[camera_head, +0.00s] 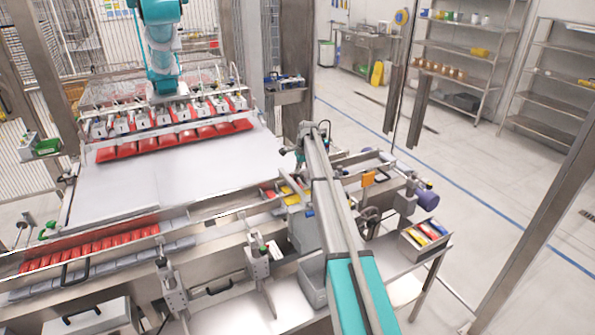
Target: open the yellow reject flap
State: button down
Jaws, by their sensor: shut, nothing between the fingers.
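A small orange-yellow plate (368,179), which looks like the reject flap, stands on the metal machine frame right of my arm's far end. It looks upright, but I cannot tell its hinge or how far open it is. My arm reaches from the bottom centre up to its wrist beside the conveyor. My gripper (338,156) is small and dark at that end, partly hidden by the arm, and looks shut and empty. It is up and left of the orange-yellow plate, apparently apart from it.
Red, yellow and blue packs lie in a grey box (425,236) at right. A teal picker arm (160,42) hangs over red packs and a white conveyor (185,165). A purple-ended motor (427,199) juts out. Open floor (470,190) lies farther right.

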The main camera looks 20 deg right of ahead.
jog(key=shift+w+a+r, duration=0.1)
jog(key=shift+r, duration=0.05)
dwell(0.5)
jog(key=shift+w+r+p, duration=0.15)
jog(key=shift+r+p, duration=0.25)
jog(key=shift+p, duration=0.3)
jog(key=w+p+v, duration=0.2)
jog(key=p+v, duration=1)
jog(key=shift+w+r, duration=0.3)
jog(key=shift+r, duration=0.15)
jog(key=s+a+f+n+b, duration=0.4)
jog(key=s+a+f+n, duration=0.1)
jog(key=s, duration=1.2)
jog(key=s+a+f+n+h+b, duration=0.1)
jog(key=s+a+f+n+b, duration=0.4)
jog(key=s, duration=1.1)
jog(key=s+a+f+n+g+h+b, duration=0.1)
jog(key=s+a+f+n+b, duration=0.4)
jog(key=s, duration=1.2)
jog(key=a+n, duration=0.1)
jog(key=a, duration=0.2)
jog(key=shift+s, duration=0.35)
jog(key=shift+a+f, duration=0.1)
